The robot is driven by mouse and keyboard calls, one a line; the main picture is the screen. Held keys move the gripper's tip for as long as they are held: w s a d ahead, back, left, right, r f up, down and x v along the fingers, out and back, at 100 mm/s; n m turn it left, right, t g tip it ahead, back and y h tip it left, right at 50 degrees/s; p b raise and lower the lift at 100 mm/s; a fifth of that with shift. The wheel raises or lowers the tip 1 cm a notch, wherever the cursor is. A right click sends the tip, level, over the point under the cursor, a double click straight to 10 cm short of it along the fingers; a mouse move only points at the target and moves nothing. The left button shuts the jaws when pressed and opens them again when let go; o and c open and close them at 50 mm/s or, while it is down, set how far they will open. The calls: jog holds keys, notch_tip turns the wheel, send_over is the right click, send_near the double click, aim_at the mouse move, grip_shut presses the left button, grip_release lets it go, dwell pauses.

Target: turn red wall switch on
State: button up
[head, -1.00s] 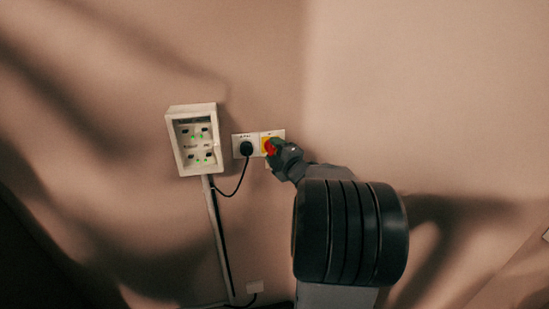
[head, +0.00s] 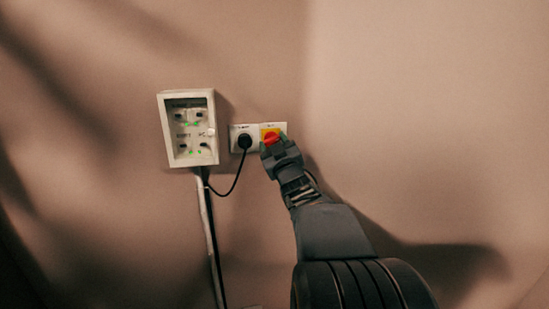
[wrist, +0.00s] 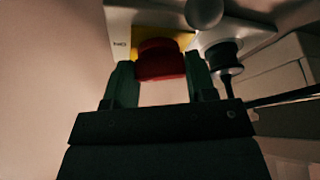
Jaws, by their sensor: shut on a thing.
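The red wall switch (head: 271,138) is a red knob on a yellow square, set on a white wall plate. In the head view its lower part is hidden by my gripper (head: 273,146). In the wrist view the red knob (wrist: 161,60) sits between the two fingers of my gripper (wrist: 161,72), one on each side. My gripper is shut on the knob. The exact angle of the knob is hard to tell.
A black plug (head: 244,141) with a hanging cable sits in the socket just left of the switch. A white box (head: 189,160) with green lights is mounted further left, with a conduit (head: 209,240) running down. The wall to the right is bare.

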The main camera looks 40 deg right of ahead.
jog(key=m+h+b, duration=0.1)
jog(key=m, duration=0.1)
jog(key=m+h+b, duration=0.1)
jog(key=m+b, duration=0.1)
jog(key=shift+a+f, duration=0.1)
jog(key=shift+f, duration=0.2)
jog(key=shift+w+r+m+g+h+b, duration=0.1)
jog(key=shift+m+g+h+b, duration=0.35)
jog(key=shift+m+b, duration=0.6)
jog(key=shift+r+m+h, duration=0.1)
jog(key=shift+m+h, duration=0.15)
jog(key=shift+m, duration=0.2)
jog(key=o, duration=0.9)
jog(key=shift+o, duration=0.2)
jog(key=shift+a, duration=0.1)
